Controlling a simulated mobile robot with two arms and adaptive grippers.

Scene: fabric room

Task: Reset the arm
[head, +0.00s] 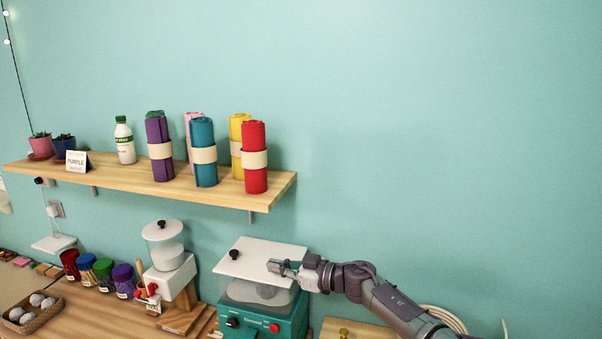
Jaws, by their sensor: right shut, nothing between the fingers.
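My right arm comes in from the lower right. Its gripper (275,267) is shut and empty, in front of or over the white lid (252,256) of a teal machine (290,320). I cannot tell whether the fingers touch the lid. The lid has a black knob near its left side and lies over a clear chamber. My left gripper is not in view.
A wooden shelf (120,177) above holds fabric rolls, a white bottle (124,142), a sign and potted plants. The bench (95,318) below holds a white device (168,262), colored jars and a basket (30,312). The wall at right is bare.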

